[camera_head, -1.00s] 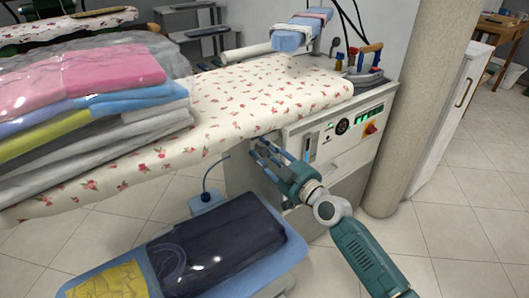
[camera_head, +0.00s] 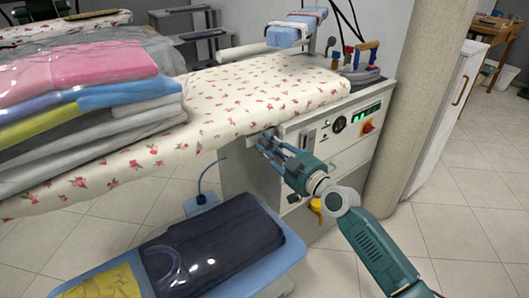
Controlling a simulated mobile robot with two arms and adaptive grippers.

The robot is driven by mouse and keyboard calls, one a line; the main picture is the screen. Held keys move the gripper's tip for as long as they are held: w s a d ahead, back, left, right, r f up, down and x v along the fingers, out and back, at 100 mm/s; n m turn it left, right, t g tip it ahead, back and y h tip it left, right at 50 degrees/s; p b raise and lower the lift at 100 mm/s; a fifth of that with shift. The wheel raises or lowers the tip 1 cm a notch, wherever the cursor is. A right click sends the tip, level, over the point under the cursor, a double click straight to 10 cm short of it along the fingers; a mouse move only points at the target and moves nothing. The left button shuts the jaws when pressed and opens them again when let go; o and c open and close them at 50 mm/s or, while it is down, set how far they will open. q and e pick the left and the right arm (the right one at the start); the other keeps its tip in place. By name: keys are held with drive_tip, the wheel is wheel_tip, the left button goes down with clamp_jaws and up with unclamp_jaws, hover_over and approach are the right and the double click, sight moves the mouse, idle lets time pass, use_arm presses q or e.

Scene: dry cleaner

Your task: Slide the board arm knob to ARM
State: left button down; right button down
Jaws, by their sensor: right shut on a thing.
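The board arm knob is hidden by the fingers of my right gripper (camera_head: 268,142), so its position cannot be read. The gripper is shut at the left end of the white control panel (camera_head: 340,141), just under the edge of the ironing board (camera_head: 235,100). Its arm comes in from the lower right. A narrow upright slot (camera_head: 308,138) shows on the panel just right of the fingers. The panel also carries a round black dial, a green display and a red switch (camera_head: 367,127). My left gripper is not in view.
Plastic-wrapped folded clothes (camera_head: 85,85) cover the board's left part. A blue tray (camera_head: 285,262) with a dark bagged garment (camera_head: 215,242) is below. Irons (camera_head: 362,62) stand at the board's right end. A beige column (camera_head: 420,110) is right of the panel.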

drive_tip(key=shift+w+d+r, duration=0.1)
drive_tip(key=shift+w+d, duration=0.05)
drive_tip(key=shift+d, duration=0.05)
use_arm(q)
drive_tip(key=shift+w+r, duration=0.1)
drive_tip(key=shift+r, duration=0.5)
use_arm(e)
drive_tip(key=c, duration=1.8)
unclamp_jaws()
drive_tip(key=shift+o, duration=0.2)
drive_tip(key=v, duration=1.2)
